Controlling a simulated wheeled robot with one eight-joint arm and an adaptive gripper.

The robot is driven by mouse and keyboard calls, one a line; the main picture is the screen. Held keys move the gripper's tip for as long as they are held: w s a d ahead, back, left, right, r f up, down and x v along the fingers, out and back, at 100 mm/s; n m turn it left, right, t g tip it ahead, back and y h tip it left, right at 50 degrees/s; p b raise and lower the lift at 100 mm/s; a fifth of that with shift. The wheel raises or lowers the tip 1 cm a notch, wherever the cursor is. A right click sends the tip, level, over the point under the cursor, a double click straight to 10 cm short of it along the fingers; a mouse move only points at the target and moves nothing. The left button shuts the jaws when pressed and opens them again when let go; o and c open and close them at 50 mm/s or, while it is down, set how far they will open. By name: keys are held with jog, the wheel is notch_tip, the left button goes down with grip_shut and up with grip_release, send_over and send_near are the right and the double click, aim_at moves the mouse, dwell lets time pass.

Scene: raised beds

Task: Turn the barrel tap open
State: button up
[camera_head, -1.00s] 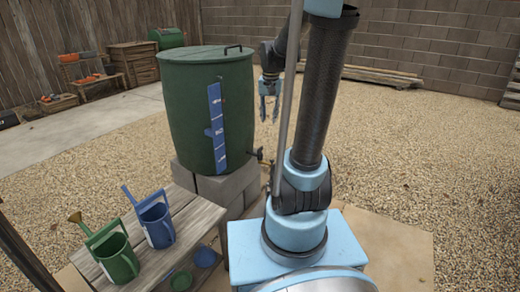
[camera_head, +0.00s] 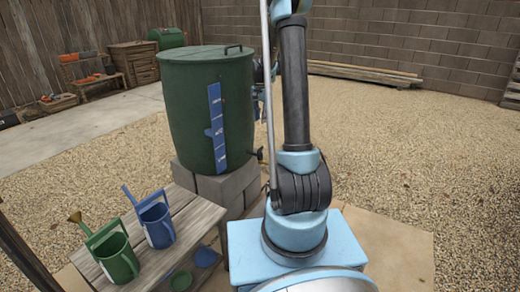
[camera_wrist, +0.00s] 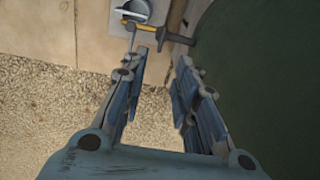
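The green barrel (camera_head: 180,110) stands on grey blocks, with a blue marked strip on its front. Its small dark tap (camera_head: 259,153) sticks out low on the right side. In the wrist view the barrel is the dark mass on the right (camera_wrist: 260,60), and the tap (camera_wrist: 168,40) shows at the top with a brass-coloured part. My gripper (camera_wrist: 162,58) is open and empty, its fingertips near the tap in the picture; I cannot tell whether they touch it. In the head view my gripper is mostly hidden behind the barrel edge and my arm.
A wooden bench (camera_head: 190,222) at lower left holds a green watering can (camera_head: 118,258) and a blue watering can (camera_head: 156,222). Planks (camera_head: 365,73) lie by the back wall. The gravel on the right is clear.

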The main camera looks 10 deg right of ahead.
aim_at(260, 151)
jog(key=f, duration=1.2)
jog(key=w+f, duration=0.1)
jog(key=f, duration=0.5)
jog(key=shift+f, duration=0.2)
jog(key=shift+c, duration=0.4)
grip_shut()
